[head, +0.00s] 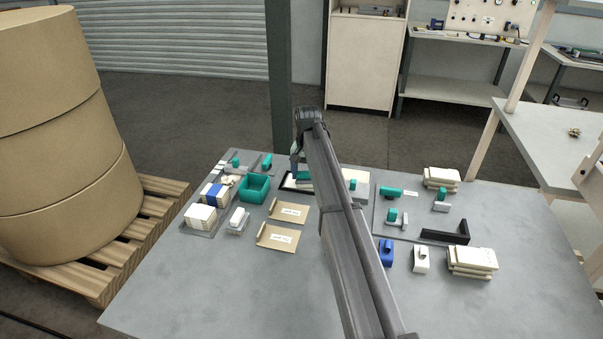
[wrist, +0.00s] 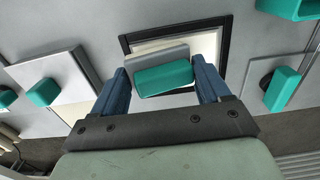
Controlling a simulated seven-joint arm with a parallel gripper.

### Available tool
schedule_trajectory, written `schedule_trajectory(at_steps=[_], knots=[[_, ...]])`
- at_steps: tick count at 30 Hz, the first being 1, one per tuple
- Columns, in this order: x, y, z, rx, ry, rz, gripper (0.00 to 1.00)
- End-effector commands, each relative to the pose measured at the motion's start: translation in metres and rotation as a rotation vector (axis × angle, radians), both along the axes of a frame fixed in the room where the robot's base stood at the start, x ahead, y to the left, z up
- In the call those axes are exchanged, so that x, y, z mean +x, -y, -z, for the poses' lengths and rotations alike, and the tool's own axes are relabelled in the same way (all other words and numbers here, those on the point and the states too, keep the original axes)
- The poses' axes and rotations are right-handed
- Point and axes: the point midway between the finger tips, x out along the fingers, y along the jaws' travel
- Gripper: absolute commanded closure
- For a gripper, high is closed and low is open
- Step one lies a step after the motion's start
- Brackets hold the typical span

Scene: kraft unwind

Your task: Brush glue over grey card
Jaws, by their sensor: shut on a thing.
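My gripper (wrist: 163,80) has blue fingers closed on the teal grip of a tool (wrist: 165,79) with a flat grey part (wrist: 160,55), seen in the wrist view. The tool is over a black-framed tray (wrist: 228,36) with a pale cream sheet inside; whether it touches the sheet I cannot tell. In the head view my gripper (head: 297,160) is at the tray (head: 288,188), far side of the table, and my arm hides part of it. I cannot make out which piece is the grey card.
On the grey table (head: 200,290) stand a teal open box (head: 255,188), two brown envelopes (head: 278,237), a white stack (head: 200,217) and a black angled bar (head: 446,236). A pale block with a teal knob (wrist: 42,92) is left of my gripper in the wrist view. The front of the table is clear.

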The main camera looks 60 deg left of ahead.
Motion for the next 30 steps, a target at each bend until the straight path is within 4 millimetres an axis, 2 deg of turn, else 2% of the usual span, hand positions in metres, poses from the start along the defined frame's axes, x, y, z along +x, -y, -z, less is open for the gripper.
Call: schedule_trajectory(at_steps=[10, 30], knots=[[0.013, 0.014, 0.002, -0.005, 0.002, 0.002, 0.73], [0.030, 0.006, -0.003, -0.001, 0.001, 0.001, 0.73]])
